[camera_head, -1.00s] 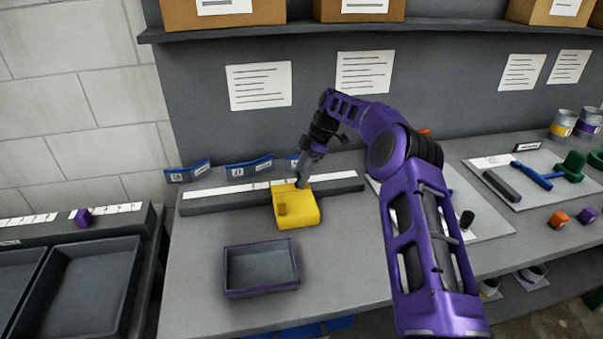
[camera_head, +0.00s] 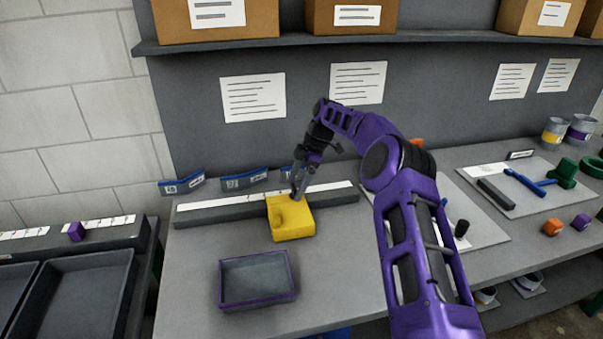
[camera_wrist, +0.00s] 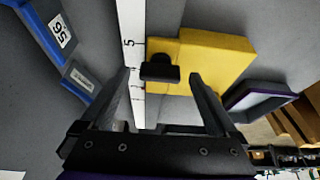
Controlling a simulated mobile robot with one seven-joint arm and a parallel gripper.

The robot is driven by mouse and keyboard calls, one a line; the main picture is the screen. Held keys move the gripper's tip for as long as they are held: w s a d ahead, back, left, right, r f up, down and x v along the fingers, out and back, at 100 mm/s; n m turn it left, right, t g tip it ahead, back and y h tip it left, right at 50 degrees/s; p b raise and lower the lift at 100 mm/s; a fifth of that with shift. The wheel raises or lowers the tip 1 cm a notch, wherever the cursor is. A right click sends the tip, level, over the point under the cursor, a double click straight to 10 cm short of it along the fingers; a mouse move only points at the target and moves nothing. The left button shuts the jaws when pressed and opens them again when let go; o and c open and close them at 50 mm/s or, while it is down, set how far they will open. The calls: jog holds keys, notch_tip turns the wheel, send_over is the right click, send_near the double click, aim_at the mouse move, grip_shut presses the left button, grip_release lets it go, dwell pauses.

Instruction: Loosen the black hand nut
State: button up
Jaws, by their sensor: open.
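The black hand nut (camera_wrist: 160,68) is a small dark knob at the edge of a yellow block (camera_wrist: 215,60), beside a white numbered scale strip (camera_wrist: 131,30). In the wrist view my gripper (camera_wrist: 162,77) is open, with one finger on each side of the nut and no clear contact. In the head view my gripper (camera_head: 297,195) points down at the back edge of the yellow block (camera_head: 291,222), which sits against the long grey rail (camera_head: 225,210). The nut is not distinguishable in the head view, where the fingers cover that spot.
An empty purple-rimmed grey tray (camera_head: 258,300) stands in front of the block. Blue labelled holders (camera_head: 245,180) line up behind the rail. Tools on a light board (camera_head: 520,200) lie to the right. Boxes stand on a shelf (camera_head: 300,40) above.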

jog(key=s+v, duration=0.1)
jog(key=v, duration=1)
jog(key=shift+w+d+r, duration=0.2)
jog(key=shift+w+r, duration=0.05)
jog(key=shift+w, duration=0.25)
